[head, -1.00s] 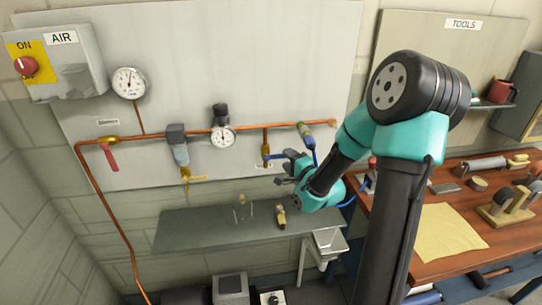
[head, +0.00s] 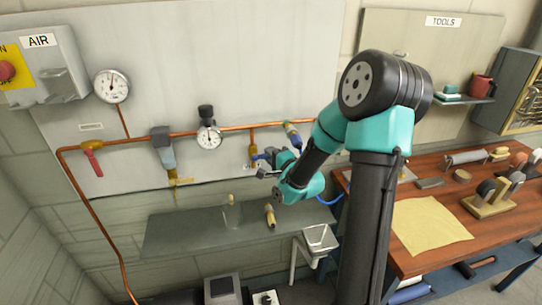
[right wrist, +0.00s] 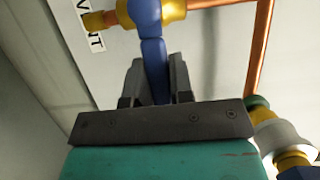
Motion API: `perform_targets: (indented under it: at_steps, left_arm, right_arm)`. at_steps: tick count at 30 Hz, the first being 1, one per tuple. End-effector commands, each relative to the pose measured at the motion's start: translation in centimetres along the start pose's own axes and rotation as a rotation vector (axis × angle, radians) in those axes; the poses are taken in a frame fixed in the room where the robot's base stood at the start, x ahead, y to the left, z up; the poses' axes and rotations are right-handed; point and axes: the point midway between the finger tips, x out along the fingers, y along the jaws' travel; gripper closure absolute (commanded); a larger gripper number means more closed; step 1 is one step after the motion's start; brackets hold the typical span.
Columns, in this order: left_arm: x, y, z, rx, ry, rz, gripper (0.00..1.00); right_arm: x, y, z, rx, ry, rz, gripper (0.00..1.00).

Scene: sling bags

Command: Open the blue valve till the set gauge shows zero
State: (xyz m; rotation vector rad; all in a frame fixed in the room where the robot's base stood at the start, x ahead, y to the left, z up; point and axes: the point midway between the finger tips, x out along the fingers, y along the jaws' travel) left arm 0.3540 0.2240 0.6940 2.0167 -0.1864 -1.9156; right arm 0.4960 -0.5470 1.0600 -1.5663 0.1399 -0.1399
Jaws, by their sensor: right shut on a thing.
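The blue valve has a blue handle (right wrist: 153,65) on a brass fitting beside a VENT label. My right gripper (right wrist: 154,75) is shut on this handle, with one finger on each side. In the head view the right gripper (head: 264,164) is at the brass drop (head: 252,149) below the copper pipe and hides much of the valve. A small round gauge (head: 209,138) sits under a black-knobbed regulator (head: 206,114), and a larger gauge (head: 111,86) is higher at the left. Their readings are too small to tell, and so is which one is the set gauge. My left gripper is not in view.
A red-handled valve (head: 92,158) and a filter bowl (head: 165,152) are on the copper pipe (head: 230,128) to the left. A grey shelf (head: 180,232) lies below. A wooden bench (head: 430,190) with tools stands to the right.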

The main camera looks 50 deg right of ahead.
Motion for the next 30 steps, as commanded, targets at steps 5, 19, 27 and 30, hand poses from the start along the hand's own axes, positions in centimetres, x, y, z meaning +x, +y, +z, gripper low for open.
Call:
perform_targets:
  at_steps: [5, 19, 27, 30]
  left_arm:
    - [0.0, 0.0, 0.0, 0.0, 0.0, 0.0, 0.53]
    - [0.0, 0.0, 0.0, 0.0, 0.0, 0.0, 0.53]
    - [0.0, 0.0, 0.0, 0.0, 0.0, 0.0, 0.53]
    - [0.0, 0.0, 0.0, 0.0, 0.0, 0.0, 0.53]
  right_arm:
    - [0.0, 0.0, 0.0, 0.0, 0.0, 0.0, 1.0]
    - [0.0, -0.8, 0.1, -0.101, 0.001, 0.039, 1.0]
    - [0.2, -1.9, 0.3, -0.297, 0.0, 0.12, 1.0]
    - [0.2, -2.1, 0.4, -0.333, 0.0, 0.136, 1.0]
